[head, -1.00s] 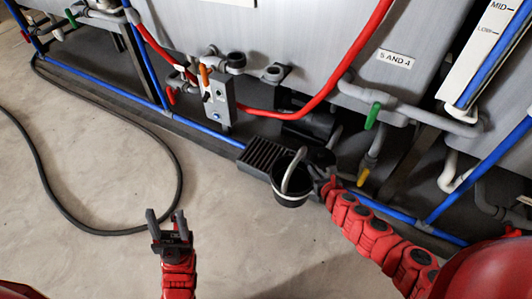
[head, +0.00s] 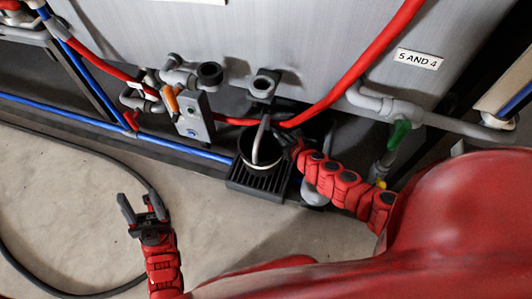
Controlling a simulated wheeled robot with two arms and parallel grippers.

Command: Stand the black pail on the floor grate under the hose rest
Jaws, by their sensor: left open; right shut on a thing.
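The black pail (head: 243,158) has a pale inside and a raised grey handle (head: 256,140). It is upright over the black slatted floor grate (head: 262,186), whose front slats show below it. I cannot tell whether its base touches the grate. My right gripper (head: 287,146) is shut on the pail at its right side, its fingers partly hidden. My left gripper (head: 144,211) is open and empty over the floor at the left. A grey fitting (head: 265,84) juts from the tank above the pail; I cannot tell whether it is the hose rest.
A small grey control box (head: 194,117) with an orange lever hangs left of the pail. A blue pipe (head: 150,139) runs low along the tank. A red hose (head: 352,75) crosses the tank front. A dark hose (head: 50,293) lies on the otherwise open floor at left.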

